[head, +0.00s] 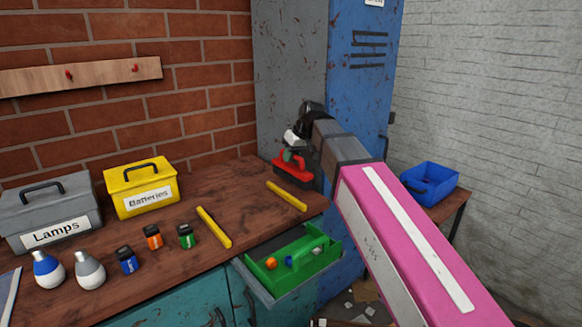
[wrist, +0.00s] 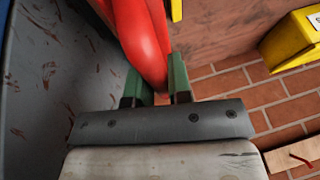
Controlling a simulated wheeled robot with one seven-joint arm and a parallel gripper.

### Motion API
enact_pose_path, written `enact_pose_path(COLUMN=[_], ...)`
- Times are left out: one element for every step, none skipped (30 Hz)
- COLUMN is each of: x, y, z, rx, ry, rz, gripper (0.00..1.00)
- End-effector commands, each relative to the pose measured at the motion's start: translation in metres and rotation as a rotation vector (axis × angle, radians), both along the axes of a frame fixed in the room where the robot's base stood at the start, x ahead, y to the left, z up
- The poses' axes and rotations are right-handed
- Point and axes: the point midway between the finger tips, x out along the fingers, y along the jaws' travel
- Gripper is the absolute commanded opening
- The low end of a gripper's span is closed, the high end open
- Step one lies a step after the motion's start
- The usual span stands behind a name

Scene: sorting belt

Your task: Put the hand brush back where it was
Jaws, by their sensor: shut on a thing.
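The hand brush (head: 292,168) is red with a dark underside, at the right end of the wooden bench top, close to the grey locker side. I cannot tell whether it touches the bench. My gripper (head: 297,156) is above it and shut on its red handle. In the wrist view the red handle (wrist: 146,42) runs between the green fingertips of my gripper (wrist: 157,88). The bristles are out of sight in the wrist view.
Yellow strips (head: 287,196) lie on the bench (head: 235,190). A yellow Batteries box (head: 141,204), grey Lamps box (head: 50,234), batteries and bulbs stand to the left. A green tray (head: 292,284) sits in an open drawer below. A blue bin (head: 429,186) stands right. A peg rail (head: 100,73) is on the wall.

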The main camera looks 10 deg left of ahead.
Motion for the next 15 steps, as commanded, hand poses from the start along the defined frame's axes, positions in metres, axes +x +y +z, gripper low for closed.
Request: enact_pose_path(x=[0.0,-0.001,-0.001,-0.001,-0.001,-0.002,-0.001,-0.001,-0.001,-0.001,-0.001,-0.001,-0.001,-0.001,-0.001], y=[0.0,0.0,0.0,0.0,0.0,-0.001,0.0,0.0,0.0,0.0,0.0,0.0,0.0,0.0,0.0], z=[-0.003,-0.005,-0.01,-0.013,-0.017,-0.022,-0.026,-0.03,-0.035,-0.037,-0.039,-0.039,-0.039,-0.039,-0.039], rx=[0.0,0.0,-0.001,-0.001,-0.001,-0.001,-0.001,-0.001,-0.001,-0.001,-0.001,0.0,0.0,-0.001,0.0], ry=[0.0,0.001,0.002,0.002,0.003,0.002,0.002,0.002,0.002,0.002,0.002,0.001,0.001,0.0,0.0], rz=[0.0,0.001,0.0,0.0,0.0,0.001,0.001,0.001,0.001,0.001,0.001,0.001,0.001,0.001,0.001], gripper=[0.0,0.0,0.0,0.0,0.0,0.0,0.0,0.0,0.0,0.0,0.0,0.0,0.0,0.0,0.0])
